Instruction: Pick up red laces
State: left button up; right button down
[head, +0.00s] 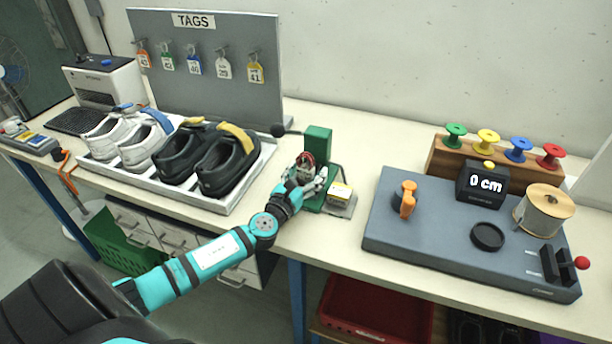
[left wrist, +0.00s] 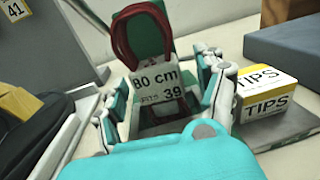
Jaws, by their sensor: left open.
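The red laces (head: 304,161) are a bundled loop by the green press on the bench, just beyond my left gripper (head: 308,180). In the left wrist view the red laces (left wrist: 143,32) stand as an arch with a label reading "80 cm" and "39" (left wrist: 160,88) in front. My left gripper (left wrist: 160,95) is open, with one finger on each side of the label and the lower laces. I cannot tell whether the fingers touch them. The lower part of the laces is partly hidden by the label. My right gripper is not in view.
The green press (head: 318,146) stands close behind the laces, with a yellow-and-white TIPS box (head: 340,194) to its right. A shoe tray (head: 218,207) lies to the left. A grey measuring board (head: 440,240) with a spool and lever fills the right side.

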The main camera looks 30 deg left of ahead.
aim_at(306, 166)
pick_arm(q)
jog(key=shift+s, duration=0.1)
jog(key=shift+c, duration=0.4)
jog(key=c, duration=1)
jog(key=shift+c, duration=0.2)
jog(key=shift+r, duration=0.15)
jog(key=shift+r, duration=0.2)
notch_tip(306, 166, up, 4)
jog(key=shift+f+p, duration=0.25)
jog(key=shift+p, duration=0.6)
jog(key=s+d+b, duration=0.1)
jog(key=s+d, duration=0.2)
jog(key=s, duration=0.4)
jog(key=s+d+b, duration=0.1)
jog(key=s+d, duration=0.2)
jog(key=s, duration=0.5)
jog(key=s+d+r+h, duration=0.1)
jog(key=s+d, duration=0.3)
jog(key=d, duration=0.2)
jog(key=s+d+r+m+h, duration=0.1)
jog(key=s+d, duration=0.3)
jog(key=d, duration=0.2)
jog(key=shift+d, duration=0.4)
